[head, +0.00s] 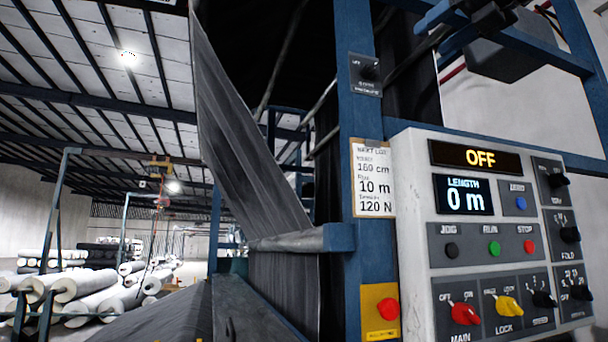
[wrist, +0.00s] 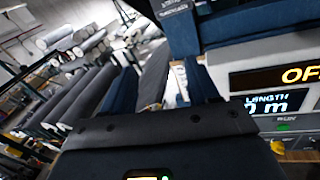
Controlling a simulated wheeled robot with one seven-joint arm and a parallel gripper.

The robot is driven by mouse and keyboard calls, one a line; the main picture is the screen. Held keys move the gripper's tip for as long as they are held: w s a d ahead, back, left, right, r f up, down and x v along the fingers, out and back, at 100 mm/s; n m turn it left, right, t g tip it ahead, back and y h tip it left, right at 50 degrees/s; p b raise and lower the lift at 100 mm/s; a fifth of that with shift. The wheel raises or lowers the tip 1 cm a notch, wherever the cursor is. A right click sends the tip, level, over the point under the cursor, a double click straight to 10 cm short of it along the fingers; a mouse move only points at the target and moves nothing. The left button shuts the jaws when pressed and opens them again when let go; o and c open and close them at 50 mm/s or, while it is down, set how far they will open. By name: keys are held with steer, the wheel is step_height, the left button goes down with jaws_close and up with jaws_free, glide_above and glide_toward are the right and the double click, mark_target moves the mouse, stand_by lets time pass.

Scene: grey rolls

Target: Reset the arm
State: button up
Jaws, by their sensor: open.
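My gripper (wrist: 162,76) shows in the wrist view as two dark blue fingers set apart, with only background seen between them. It is open and appears empty. The white control panel (head: 415,215) stands at the right of the head view, and part of it shows at the right of the wrist view (wrist: 232,66). Its screens read OFF and LENGTH 0 m. In the wrist view the right finger is to the left of the panel; the distance to it cannot be told.
A blue machine frame (head: 365,120) carries a paper card (head: 374,178) and a red button on a yellow plate (head: 380,312). Dark grey cloth (head: 225,100) hangs from the frame. Pale rolls (head: 85,285) lie on racks at the left. The hall beyond has open room.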

step_height(320, 180, down, 24)
steer(key=w+a+m+g+y+p, duration=0.1)
steer(key=w+a+g+y, duration=0.3)
steer(key=y, duration=0.7)
steer(key=s+f+m+t+h, duration=0.1)
steer(key=s+f+m+t, duration=0.25)
steer(key=f+m, duration=0.4)
steer(key=s+f+m+t+h+p, duration=0.1)
steer(key=s+f+m+t+h, duration=0.25)
steer(key=f, duration=0.65)
steer(key=s+f+m+t, duration=0.3)
steer(key=f+m+t, duration=0.2)
steer(key=f+m, duration=0.35)
steer(key=s+f+m+h+p, duration=0.1)
steer(key=s+f+m+h, duration=1.5)
steer(key=f, duration=0.3)
steer(key=s+f+m+g, duration=0.1)
steer(key=s+f+g, duration=0.2)
steer(key=s, duration=0.9)
steer(key=s+d+f+m+g+p, duration=0.1)
steer(key=s+g, duration=0.4)
steer(key=s, duration=0.6)
step_height(320, 180, down, 3)
steer(key=shift+s+d+r+m, duration=0.15)
steer(key=shift+s+d+m, duration=0.2)
steer(key=shift+m, duration=0.4)
